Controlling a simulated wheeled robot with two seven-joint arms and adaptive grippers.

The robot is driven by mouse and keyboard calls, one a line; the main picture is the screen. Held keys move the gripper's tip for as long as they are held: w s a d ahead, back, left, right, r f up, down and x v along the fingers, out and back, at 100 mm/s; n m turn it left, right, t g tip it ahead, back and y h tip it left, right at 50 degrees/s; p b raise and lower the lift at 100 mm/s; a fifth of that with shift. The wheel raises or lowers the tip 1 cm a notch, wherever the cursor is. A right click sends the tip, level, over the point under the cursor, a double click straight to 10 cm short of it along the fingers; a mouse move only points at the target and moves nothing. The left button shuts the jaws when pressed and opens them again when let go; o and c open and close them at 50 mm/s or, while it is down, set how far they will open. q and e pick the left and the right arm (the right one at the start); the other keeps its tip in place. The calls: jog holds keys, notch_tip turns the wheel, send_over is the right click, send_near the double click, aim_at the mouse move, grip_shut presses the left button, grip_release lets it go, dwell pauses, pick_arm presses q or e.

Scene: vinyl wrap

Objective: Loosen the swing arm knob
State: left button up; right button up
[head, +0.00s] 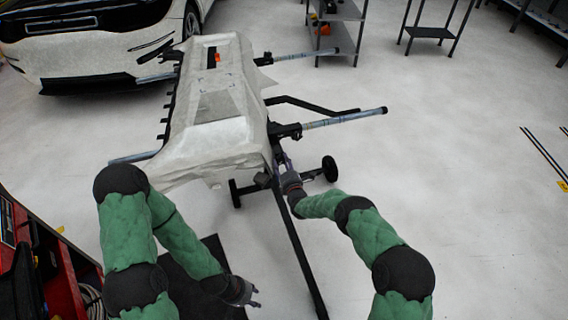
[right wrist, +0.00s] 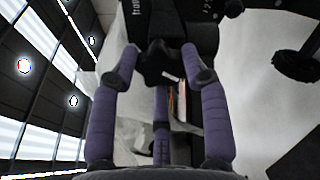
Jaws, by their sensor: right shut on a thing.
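The swing arm knob (right wrist: 158,66) is a small black lobed knob in the right wrist view. It sits between the purple padded fingers of my right gripper (right wrist: 168,52), which is shut on it. In the head view my right gripper (head: 283,163) is at the near right corner of the wrapped stand, and the knob is too small to make out there. My left gripper (head: 256,296) is low in the head view, above the floor, with its fingers apart and empty.
A stand holds a white-wrapped panel (head: 210,110), with pipe-like arms (head: 345,118) sticking out to the right. A black wheel (head: 330,169) is close to my right gripper. A white car (head: 90,50) is at the back left, a red cart (head: 62,285) at the lower left.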

jog(key=shift+w+d+r+n+h, duration=0.1)
jog(key=shift+d+r+n+h, duration=0.1)
jog(key=shift+n, duration=0.5)
jog(key=shift+w+d+r+n+h, duration=0.1)
jog(key=shift+d+n, duration=0.1)
jog(key=shift+n, duration=0.5)
jog(key=shift+w, duration=0.1)
jog(key=o, duration=1.2)
jog(key=shift+d+r, duration=0.1)
jog(key=shift+s+a+f, duration=0.2)
jog(key=shift+s, duration=0.6)
jog(key=v, duration=1.1)
jog(key=shift+w+d, duration=0.15)
jog(key=shift+d, duration=0.1)
